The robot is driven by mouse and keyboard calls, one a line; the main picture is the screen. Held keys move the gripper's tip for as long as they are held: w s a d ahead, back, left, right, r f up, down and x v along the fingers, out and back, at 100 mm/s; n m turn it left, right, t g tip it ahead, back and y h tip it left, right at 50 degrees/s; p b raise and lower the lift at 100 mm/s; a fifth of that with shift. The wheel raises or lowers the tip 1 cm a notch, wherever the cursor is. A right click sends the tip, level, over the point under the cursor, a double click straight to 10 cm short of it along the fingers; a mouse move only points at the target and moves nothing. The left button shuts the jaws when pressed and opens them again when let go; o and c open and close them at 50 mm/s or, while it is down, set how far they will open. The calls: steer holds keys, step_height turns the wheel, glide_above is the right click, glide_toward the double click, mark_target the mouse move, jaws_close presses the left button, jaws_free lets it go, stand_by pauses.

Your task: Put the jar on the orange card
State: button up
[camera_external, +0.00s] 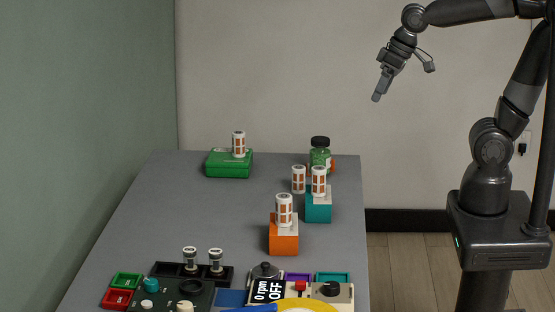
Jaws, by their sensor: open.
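A green jar (320,158) with a black lid stands upright near the back right edge of the table. A small orange patch (333,166) shows at its right side; I cannot tell whether it is a card, and the jar hides part of it. No flat orange card is clearly visible; an orange block (284,241) at the table's right middle carries a white-and-orange canister (284,210). My gripper (376,97) is open and empty, high in the air to the right of and above the jar, well apart from it.
Canisters stand on a green box (229,170) and a teal block (318,212); another canister (298,179) is beside the teal one, in front of the jar. A black tray (165,270), coloured bins and a device (330,290) crowd the front. The table's left middle is clear.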

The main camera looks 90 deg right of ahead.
steer(key=s+a+n+t, duration=0.1)
steer(key=s+a+n, duration=0.2)
steer(key=s, duration=0.3)
steer(key=shift+a+f, duration=0.3)
steer(key=shift+a, duration=0.05)
steer(key=shift+s, duration=0.1)
stand_by(0.8)
